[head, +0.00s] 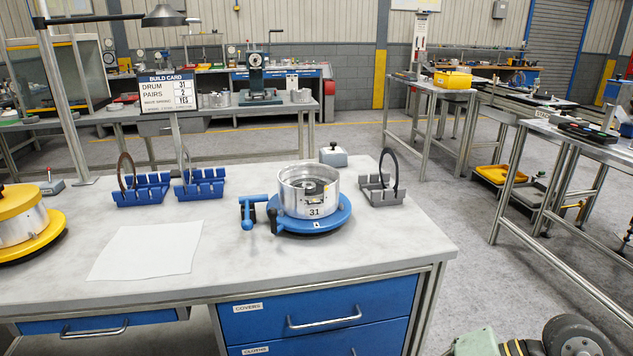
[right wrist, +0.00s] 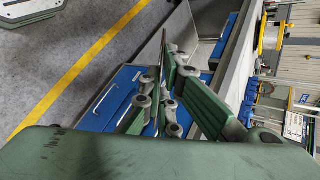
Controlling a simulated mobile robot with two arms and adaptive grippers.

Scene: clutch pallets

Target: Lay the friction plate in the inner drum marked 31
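The silver drum marked 31 (head: 313,209) stands upright on a round blue base (head: 338,217) on the bench, with a dark hub inside it. A thin brown ring plate (head: 119,171) stands on edge in the left blue rack (head: 143,194). Another thin ring (head: 189,166) stands in the second blue rack (head: 200,189). A darker ring (head: 396,170) stands in a grey rack (head: 383,194) right of the drum. My left gripper is not in view.
A build card (head: 168,90) reads drum 31, pairs 2. A white sheet (head: 147,250) lies on the bench (head: 385,240). A yellow-topped drum (head: 18,215) stands at left. A blue-handled tool (head: 248,212) is beside the drum base. Blue drawers (head: 320,315) sit below.

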